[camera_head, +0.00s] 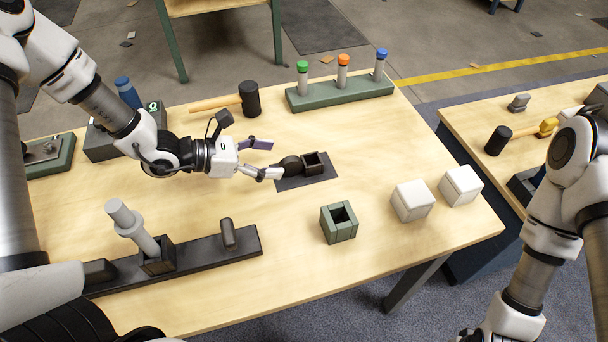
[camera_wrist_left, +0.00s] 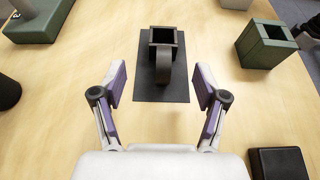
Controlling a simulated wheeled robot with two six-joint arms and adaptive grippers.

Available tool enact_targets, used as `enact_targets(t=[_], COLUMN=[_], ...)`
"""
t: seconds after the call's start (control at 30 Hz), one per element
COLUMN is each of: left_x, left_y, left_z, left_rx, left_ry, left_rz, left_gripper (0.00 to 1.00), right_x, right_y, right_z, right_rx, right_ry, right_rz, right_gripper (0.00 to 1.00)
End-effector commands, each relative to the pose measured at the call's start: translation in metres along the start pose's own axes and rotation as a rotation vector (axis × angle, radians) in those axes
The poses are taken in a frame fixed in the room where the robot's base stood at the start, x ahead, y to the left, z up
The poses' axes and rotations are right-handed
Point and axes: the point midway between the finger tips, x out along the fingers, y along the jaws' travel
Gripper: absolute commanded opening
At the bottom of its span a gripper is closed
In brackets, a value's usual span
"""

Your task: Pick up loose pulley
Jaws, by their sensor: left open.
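The pulley, seemingly the dark rounded piece (camera_head: 291,164), stands on a dark mat (camera_head: 290,184) against a small open-topped dark box (camera_head: 313,166). In the left wrist view the rounded piece (camera_wrist_left: 165,70) stands edge-on, just beyond and between my fingertips, with the box (camera_wrist_left: 164,38) behind it. My left gripper (camera_head: 270,159) is open and empty, its fingers pointing at the piece from the left. In the left wrist view its fingers (camera_wrist_left: 160,82) are spread, one to each side. My right arm shows at the right, but its gripper is out of frame.
A green open box (camera_head: 338,226) and two white blocks (camera_head: 412,201) stand to the right front. A black rail (camera_head: 205,251) with an upright grey handle lies at the front left. A hammer (camera_head: 250,98) and a green rack (camera_head: 340,92) with capped tubes lie behind.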

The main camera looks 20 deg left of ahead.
Motion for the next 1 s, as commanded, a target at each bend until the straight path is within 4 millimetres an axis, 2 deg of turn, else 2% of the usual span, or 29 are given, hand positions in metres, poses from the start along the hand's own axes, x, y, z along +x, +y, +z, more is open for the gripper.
enact_targets(t=[0.33,0.57,0.8,0.83,0.87,1.0], left_x=[0.036,0.072,0.077,0.077,0.077,0.077], left_y=[-0.002,-0.004,-0.003,-0.003,-0.003,-0.003], left_z=[-0.003,-0.005,-0.004,-0.004,-0.004,-0.004], left_rx=[0.002,0.004,0.001,0.000,0.001,0.001], left_ry=[0.004,0.003,0.000,0.000,0.000,0.000], left_rz=[-0.003,-0.004,0.000,0.000,0.000,0.000], left_gripper=[0.73,0.73,0.73,0.69,0.59,0.09], right_x=[0.004,0.004,0.004,0.004,0.004,0.004], right_y=[0.000,0.000,0.000,0.000,0.000,0.000], right_z=[0.000,0.000,0.000,0.000,0.000,0.000], right_rx=[0.000,0.000,0.000,0.000,0.000,0.000], right_ry=[0.001,0.001,0.001,0.000,0.000,0.001], right_rz=[0.000,0.000,0.000,0.000,0.000,0.000], right_gripper=[0.71,0.71,0.71,0.71,0.71,0.71])
